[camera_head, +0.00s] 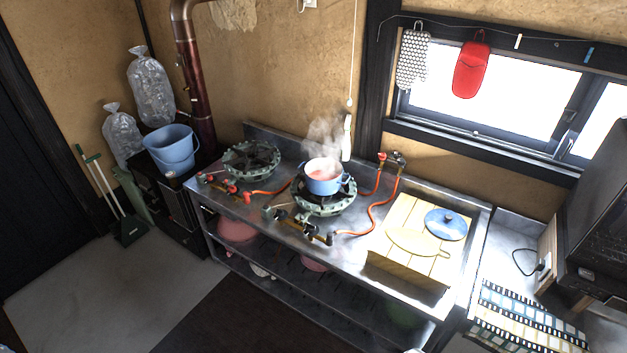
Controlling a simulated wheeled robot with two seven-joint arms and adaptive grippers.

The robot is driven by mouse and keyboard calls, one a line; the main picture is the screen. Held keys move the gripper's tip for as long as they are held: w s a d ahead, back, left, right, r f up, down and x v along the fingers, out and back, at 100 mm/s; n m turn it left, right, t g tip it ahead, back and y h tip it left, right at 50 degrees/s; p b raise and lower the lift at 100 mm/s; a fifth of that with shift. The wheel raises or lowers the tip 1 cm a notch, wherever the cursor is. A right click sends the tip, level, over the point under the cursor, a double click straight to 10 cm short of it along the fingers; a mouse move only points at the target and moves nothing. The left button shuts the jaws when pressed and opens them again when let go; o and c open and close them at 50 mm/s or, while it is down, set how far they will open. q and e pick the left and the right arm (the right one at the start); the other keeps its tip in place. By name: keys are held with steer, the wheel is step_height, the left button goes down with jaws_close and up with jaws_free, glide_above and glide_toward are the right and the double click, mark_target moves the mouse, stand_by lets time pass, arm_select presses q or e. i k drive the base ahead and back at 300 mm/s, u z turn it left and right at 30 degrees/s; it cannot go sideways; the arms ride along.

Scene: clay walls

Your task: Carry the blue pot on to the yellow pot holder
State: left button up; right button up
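The blue pot (325,185) stands upright on the right-hand gas burner (325,208) of the metal counter. Steam rises from it, and pinkish contents show inside. The yellow pot holder (415,243) appears to be the flat rounded yellow piece with a small loop, lying on a pale slatted wooden board (408,210) to the right of the burner. It is hard to tell from the board by colour. Neither of my grippers shows in the head view.
A blue lid (447,224) lies on the board beside the holder. Orange gas hoses (373,216) run between burner and board. An empty burner (251,159) is at left. A blue bucket (171,150) stands further left. Grey floor (110,290) is open at lower left.

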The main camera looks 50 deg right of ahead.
mark_target(428, 248)
steer(key=z, duration=0.05)
steer(key=i, duration=1.05)
steer(key=z, duration=1)
steer(key=i, duration=0.7)
steer(key=z, duration=0.8)
